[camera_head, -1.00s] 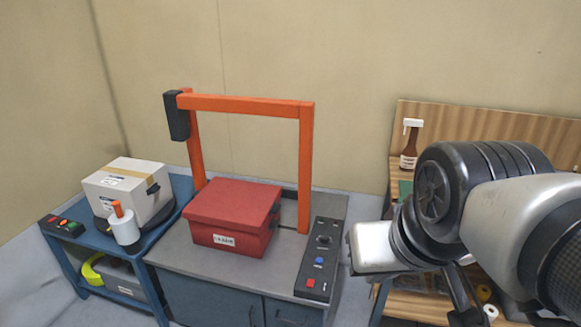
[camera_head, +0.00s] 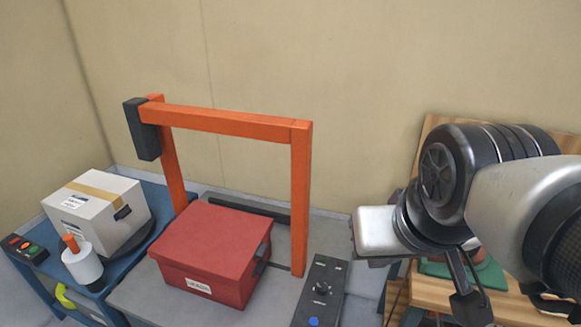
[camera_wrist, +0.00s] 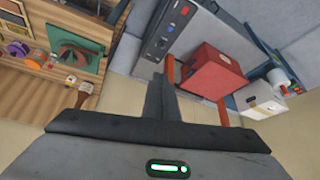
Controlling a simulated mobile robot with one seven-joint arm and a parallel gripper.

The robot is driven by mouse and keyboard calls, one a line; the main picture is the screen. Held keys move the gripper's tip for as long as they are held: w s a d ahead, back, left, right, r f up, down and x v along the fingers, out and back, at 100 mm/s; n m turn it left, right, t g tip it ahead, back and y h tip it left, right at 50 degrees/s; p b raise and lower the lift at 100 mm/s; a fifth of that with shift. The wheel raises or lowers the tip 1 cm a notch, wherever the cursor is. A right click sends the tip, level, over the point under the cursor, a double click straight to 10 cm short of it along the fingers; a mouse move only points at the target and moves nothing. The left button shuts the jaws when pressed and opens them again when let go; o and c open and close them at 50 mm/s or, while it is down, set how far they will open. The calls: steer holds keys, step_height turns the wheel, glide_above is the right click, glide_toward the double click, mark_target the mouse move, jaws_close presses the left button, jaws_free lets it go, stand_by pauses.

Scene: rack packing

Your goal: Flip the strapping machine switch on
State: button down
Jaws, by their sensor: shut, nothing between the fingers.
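The strapping machine has an orange arch (camera_head: 225,121) over a grey table top (camera_head: 150,288). Its black control panel (camera_head: 306,309) at the table's right carries a dark round knob (camera_head: 321,287) and a blue button (camera_head: 314,321). The panel also shows in the wrist view (camera_wrist: 168,32), with red and blue buttons and the dark knob. I cannot tell the switch's setting. A red box (camera_head: 211,249) sits under the arch. My gripper (camera_wrist: 160,80) is shut and empty, apart from the panel.
A blue side table at left holds a white carton (camera_head: 98,212), a white dispenser with an orange top (camera_head: 82,263) and a button box (camera_head: 25,250). A wooden bench (camera_head: 525,300) stands at right. A brush (camera_wrist: 82,92) shows in the wrist view.

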steer(key=shift+s, duration=0.15)
steer(key=shift+a, duration=0.1)
steer(key=w+a+f+n+g+b, duration=0.2)
steer(key=f+b, duration=0.4)
steer(key=f, duration=0.7)
steer(key=w+a+f+n+g+b, duration=0.2)
steer(key=w+a+f+n+b, duration=0.2)
steer(key=f, duration=1)
steer(key=w+a+f+n+g+b, duration=0.3)
steer(key=w+f+n+b, duration=0.3)
steer(key=f, duration=0.7)
steer(key=a+n+b, duration=0.1)
steer(key=n+b, duration=0.1)
steer(key=b, duration=0.1)
steer(key=shift+w+f+y, duration=0.2)
steer(key=shift+f+y, duration=0.05)
steer(key=shift+y, duration=0.05)
steer(key=shift+f, duration=0.1)
steer(key=f+b, duration=0.1)
steer(key=f, duration=0.3)
steer(key=s+f+b, duration=0.1)
steer(key=f+b, duration=0.1)
steer(key=f, duration=0.3)
steer(key=f+b, duration=0.1)
steer(key=f, duration=0.3)
steer(key=shift+s+a+f, duration=0.2)
steer(key=shift+s+f, duration=0.1)
steer(key=shift+f, duration=0.05)
